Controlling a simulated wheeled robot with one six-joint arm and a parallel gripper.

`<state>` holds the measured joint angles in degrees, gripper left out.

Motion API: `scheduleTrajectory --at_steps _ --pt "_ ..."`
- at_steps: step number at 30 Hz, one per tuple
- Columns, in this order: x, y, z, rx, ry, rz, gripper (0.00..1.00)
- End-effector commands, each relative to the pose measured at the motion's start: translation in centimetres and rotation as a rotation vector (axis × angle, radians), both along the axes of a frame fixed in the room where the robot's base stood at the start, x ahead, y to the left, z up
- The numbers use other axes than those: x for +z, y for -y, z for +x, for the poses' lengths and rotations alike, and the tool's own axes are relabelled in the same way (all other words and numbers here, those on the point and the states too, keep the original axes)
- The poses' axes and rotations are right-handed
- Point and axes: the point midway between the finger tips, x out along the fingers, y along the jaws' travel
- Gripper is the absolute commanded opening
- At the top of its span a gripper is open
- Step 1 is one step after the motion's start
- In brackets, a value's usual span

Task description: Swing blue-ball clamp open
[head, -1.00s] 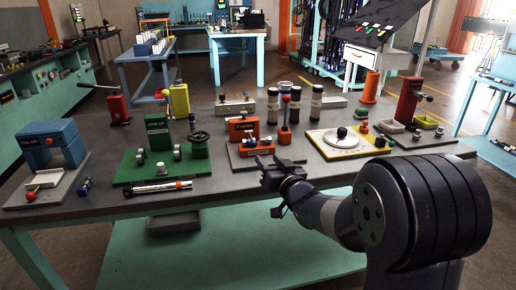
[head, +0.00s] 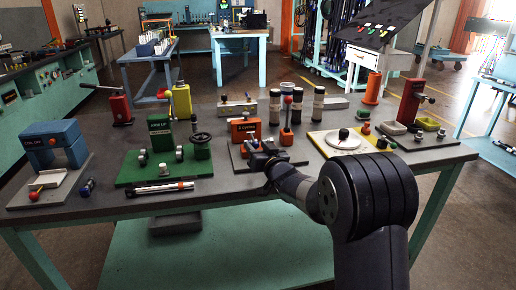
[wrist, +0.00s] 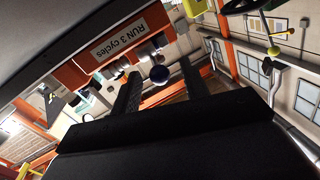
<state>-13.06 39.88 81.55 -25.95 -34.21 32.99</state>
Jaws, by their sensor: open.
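A dark blue ball (wrist: 159,74) shows in the wrist view, in the gap between my two open fingers and apart from both in the picture. Grey metal clamp parts (wrist: 143,50) lie just behind it, by an orange body with a white label reading "RUN 3 cycles" (wrist: 129,31). In the head view the orange fixture (head: 245,130) stands at the middle of the bench. My gripper (head: 260,152) is right in front of it and partly hides its lower front. My gripper's fingers (wrist: 160,92) are open and hold nothing. How deep the ball sits between them I cannot tell.
A green fixture (head: 160,140) stands to the left, with a torque wrench (head: 160,187) lying in front. Black cylinders and a red-ball lever (head: 288,100) stand close on the right. A yellow-edged plate (head: 350,150) with a white disc lies farther right.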

Motion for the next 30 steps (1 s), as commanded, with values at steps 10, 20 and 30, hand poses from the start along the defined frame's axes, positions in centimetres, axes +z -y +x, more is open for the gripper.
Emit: scheduleTrajectory --at_steps 10,20,30 --pt "0.01 0.04 -0.03 0.0 0.0 0.0 0.17" --pt "0.01 0.04 -0.03 0.0 0.0 0.0 0.0" --pt "0.23 0.04 -0.05 -0.001 -0.006 -0.002 0.0"
